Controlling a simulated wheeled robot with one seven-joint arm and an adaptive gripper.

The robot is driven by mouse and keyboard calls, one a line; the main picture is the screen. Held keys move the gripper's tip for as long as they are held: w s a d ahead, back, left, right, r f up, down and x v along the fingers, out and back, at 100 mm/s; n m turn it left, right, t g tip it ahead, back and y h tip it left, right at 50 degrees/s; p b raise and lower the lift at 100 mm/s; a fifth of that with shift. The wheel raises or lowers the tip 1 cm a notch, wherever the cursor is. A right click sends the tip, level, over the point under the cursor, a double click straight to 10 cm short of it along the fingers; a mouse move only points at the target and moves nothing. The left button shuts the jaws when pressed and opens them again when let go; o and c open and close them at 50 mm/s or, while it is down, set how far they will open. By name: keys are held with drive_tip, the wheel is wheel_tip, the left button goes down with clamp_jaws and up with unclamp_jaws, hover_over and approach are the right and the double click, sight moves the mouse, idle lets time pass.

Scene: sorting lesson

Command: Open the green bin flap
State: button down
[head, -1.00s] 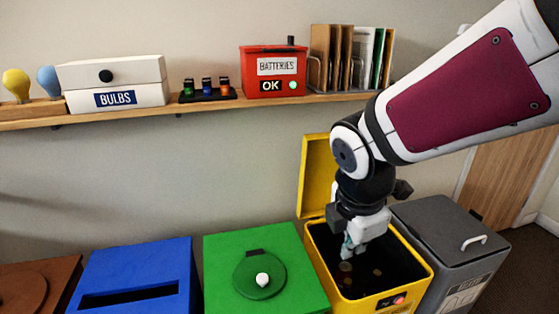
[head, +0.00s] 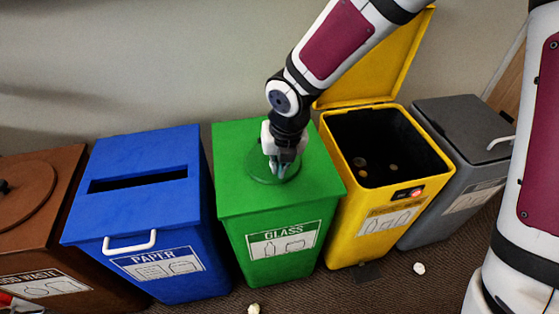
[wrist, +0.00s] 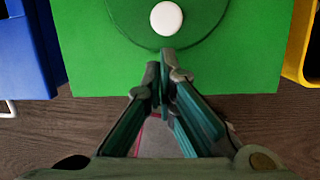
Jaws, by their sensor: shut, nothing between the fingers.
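The green bin (head: 232,196) carries a GLASS label on its front. Its round green flap (head: 257,173) lies flat in the top and looks closed. The wrist view shows the flap (wrist: 125,17) with a white knob (wrist: 166,18) on it. In the head view my gripper (head: 279,172) is over the flap and hides the knob. In the wrist view my gripper (wrist: 164,62) is shut and empty, its tips just below the knob in the picture, with a small gap between. I cannot tell whether the fingertips touch the flap.
The blue paper bin (head: 185,225) stands to the left. The yellow bin (head: 350,205) stands close on the right with its lid (head: 385,70) raised. A grey bin (head: 465,130) is beyond it, a brown bin (head: 70,215) at far left. Small pale scraps (head: 419,268) lie on the floor.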

sight(275, 181)
drive_tip(key=b+x, duration=0.2)
drive_tip(key=x, duration=0.3)
idle(0.4)
drive_tip(key=shift+r+p, duration=0.4)
drive_tip(key=shift+p, duration=0.4)
drive_tip(key=shift+r+g+p, duration=0.1)
drive_tip(key=shift+g+p, duration=0.2)
